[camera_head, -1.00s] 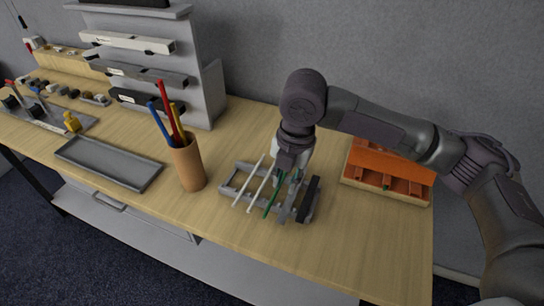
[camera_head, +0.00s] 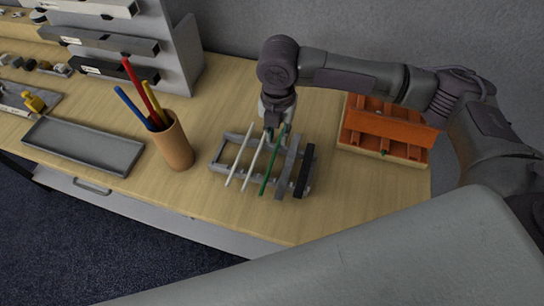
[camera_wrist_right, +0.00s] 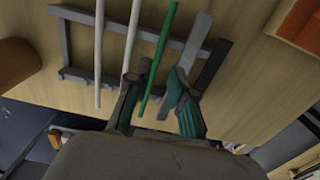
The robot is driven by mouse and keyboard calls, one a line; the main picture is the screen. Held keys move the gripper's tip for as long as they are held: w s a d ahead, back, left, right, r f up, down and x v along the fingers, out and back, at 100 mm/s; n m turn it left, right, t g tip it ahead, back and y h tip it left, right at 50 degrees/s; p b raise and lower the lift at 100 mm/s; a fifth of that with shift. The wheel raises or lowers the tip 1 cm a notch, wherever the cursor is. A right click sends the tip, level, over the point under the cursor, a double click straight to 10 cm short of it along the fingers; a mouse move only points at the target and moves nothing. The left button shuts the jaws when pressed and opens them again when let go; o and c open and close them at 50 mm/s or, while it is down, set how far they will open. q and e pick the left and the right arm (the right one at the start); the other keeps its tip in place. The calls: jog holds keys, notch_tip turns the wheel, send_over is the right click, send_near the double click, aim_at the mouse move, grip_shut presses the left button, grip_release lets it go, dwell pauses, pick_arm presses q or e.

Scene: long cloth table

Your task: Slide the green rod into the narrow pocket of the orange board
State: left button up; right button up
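The green rod (camera_head: 270,170) lies across a grey rack beside two white rods (camera_head: 240,158); it also shows in the right wrist view (camera_wrist_right: 160,48). My right gripper (camera_head: 273,132) is at the back side of the rack. In the right wrist view, its fingers (camera_wrist_right: 157,85) are apart, with the green rod passing between them; whether either touches it is unclear. The orange board (camera_head: 392,128) stands to the right on a pale wooden base. A small green spot shows at its front edge. Its narrow pocket cannot be clearly made out. My left gripper is not in view.
The grey rack (camera_head: 217,168) also bears a grey bar and a black bar (camera_head: 305,172). A brown cup (camera_head: 174,148) with coloured sticks stands to its left. A grey tray (camera_head: 85,145) lies farther left. Bare tabletop shows between rack and board.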

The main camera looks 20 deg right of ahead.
aim_at(275, 152)
jog(key=f, duration=0.1)
jog(key=f+p, duration=0.1)
jog(key=f, duration=0.2)
jog(key=shift+s+a, duration=0.3)
jog(key=shift+w+f+p, duration=0.1)
jog(key=shift+f+p, duration=0.2)
jog(key=shift+f, duration=0.35)
grip_shut()
